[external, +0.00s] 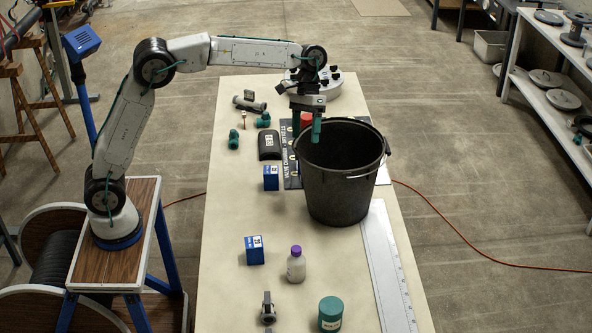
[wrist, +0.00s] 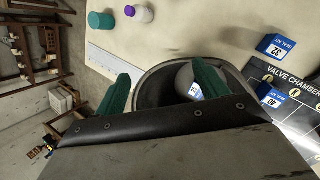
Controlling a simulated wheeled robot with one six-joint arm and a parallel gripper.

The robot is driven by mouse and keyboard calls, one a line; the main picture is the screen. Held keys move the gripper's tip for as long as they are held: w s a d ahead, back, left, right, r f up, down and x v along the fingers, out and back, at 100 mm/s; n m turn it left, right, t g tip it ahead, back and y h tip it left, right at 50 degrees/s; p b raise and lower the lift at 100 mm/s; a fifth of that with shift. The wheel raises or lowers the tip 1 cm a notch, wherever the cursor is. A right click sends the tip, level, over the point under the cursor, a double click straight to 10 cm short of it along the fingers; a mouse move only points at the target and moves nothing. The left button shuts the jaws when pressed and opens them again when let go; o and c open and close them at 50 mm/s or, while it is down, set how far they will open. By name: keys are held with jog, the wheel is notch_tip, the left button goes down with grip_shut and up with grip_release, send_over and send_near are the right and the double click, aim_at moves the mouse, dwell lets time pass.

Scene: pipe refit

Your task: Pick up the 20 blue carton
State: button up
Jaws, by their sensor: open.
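My gripper (external: 306,130) is open and empty, its green fingers pointing down over the black bucket's (external: 340,195) far left rim. In the wrist view the spread fingers (wrist: 161,80) frame the bucket (wrist: 158,73). A small blue-and-white piece (wrist: 195,90) shows inside the bucket, partly covered by a finger; its number is unreadable. A blue carton (external: 271,178) stands left of the bucket and appears to be the one marked 32 (wrist: 272,47). Another carton, apparently marked 40 (wrist: 267,95), sits by the bucket. A nearer blue carton (external: 254,250) has an unclear number.
A purple-capped bottle (external: 296,264), a green jar (external: 331,314) and a ruler (external: 388,265) lie toward the near end. A black case (external: 269,146), green fittings (external: 234,139) and a dark mat (external: 291,168) lie left of the bucket.

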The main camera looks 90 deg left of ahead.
jog(key=s+d+n+t+h, duration=0.1)
jog(key=s+d+n+h, duration=0.35)
jog(key=s+n, duration=0.35)
jog(key=s+d+n+t+h, duration=0.1)
jog(key=s+d+n+h, duration=0.35)
jog(key=s, duration=0.45)
send_near(255, 253)
jog(key=shift+s+d+r+n+y, duration=0.2)
jog(key=shift+s+d+n+y, duration=0.15)
jog(key=shift+d, duration=0.3)
jog(key=shift+w+d+f, duration=0.1)
jog(key=shift+f, duration=0.2)
jog(key=shift+d+f, duration=0.2)
jog(key=shift+d, duration=0.15)
jog(key=x, duration=0.6)
jog(key=shift+w+d, duration=0.35)
jog(key=shift+d, duration=0.05)
jog(key=c, duration=1)
